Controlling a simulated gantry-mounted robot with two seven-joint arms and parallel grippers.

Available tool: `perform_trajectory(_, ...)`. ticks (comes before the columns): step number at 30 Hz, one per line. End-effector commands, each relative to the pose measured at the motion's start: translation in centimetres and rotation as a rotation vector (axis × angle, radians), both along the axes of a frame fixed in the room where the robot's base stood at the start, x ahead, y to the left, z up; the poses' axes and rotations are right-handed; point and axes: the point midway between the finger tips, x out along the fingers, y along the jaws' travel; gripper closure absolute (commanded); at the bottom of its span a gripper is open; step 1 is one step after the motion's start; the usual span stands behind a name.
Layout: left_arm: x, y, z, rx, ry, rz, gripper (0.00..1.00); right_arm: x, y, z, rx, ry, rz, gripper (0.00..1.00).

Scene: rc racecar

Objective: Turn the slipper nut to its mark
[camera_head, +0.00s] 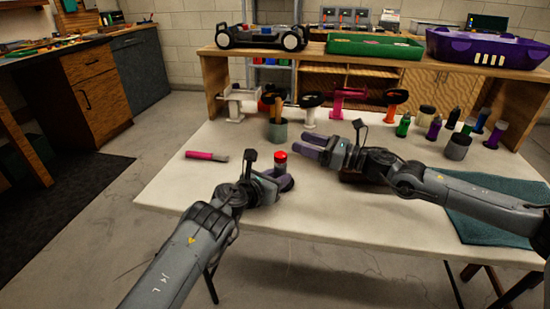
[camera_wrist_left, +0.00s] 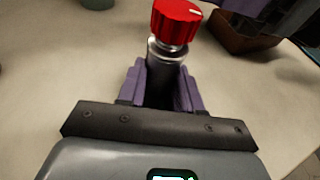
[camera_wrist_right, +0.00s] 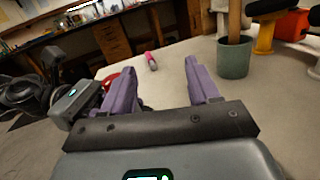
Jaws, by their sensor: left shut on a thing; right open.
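The slipper nut appears as a red ribbed knob (camera_head: 280,156) on top of a dark metal cylinder (camera_wrist_left: 164,55). In the left wrist view the knob (camera_wrist_left: 176,22) has a white mark line near its upper right edge. My left gripper (camera_wrist_left: 160,78) is shut around the cylinder below the knob, which stands nearly upright over the white table. My right gripper (camera_head: 312,147) is open and empty, just right of and beyond the knob. In the right wrist view a bit of red (camera_wrist_right: 112,80) shows behind the left finger of my right gripper (camera_wrist_right: 162,80).
A pink-handled tool (camera_head: 206,155) lies left on the table (camera_head: 180,190). A grey-green cup (camera_head: 277,131) stands behind the knob. Several bottles (camera_head: 403,126) stand at the back right. A teal mat (camera_head: 490,205) lies right. A car chassis (camera_head: 262,37) and trays sit on the shelf.

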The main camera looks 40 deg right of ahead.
Motion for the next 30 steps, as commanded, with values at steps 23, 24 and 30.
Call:
perform_trajectory(23, 0.0, 0.0, 0.0, -0.001, 0.000, 0.000, 0.93, 2.6, -1.3, 1.3, 0.021, 0.002, 0.810, 0.40)
perform_trajectory(24, 0.0, 0.0, 0.1, -0.001, 0.000, 0.000, 0.93, 2.1, -1.3, 0.9, 0.002, -0.004, 0.841, 0.40)
perform_trajectory(30, 0.0, 0.0, 0.0, -0.001, 0.000, 0.000, 0.93, 0.5, -1.4, -0.4, -0.067, -0.019, 0.950, 0.40)
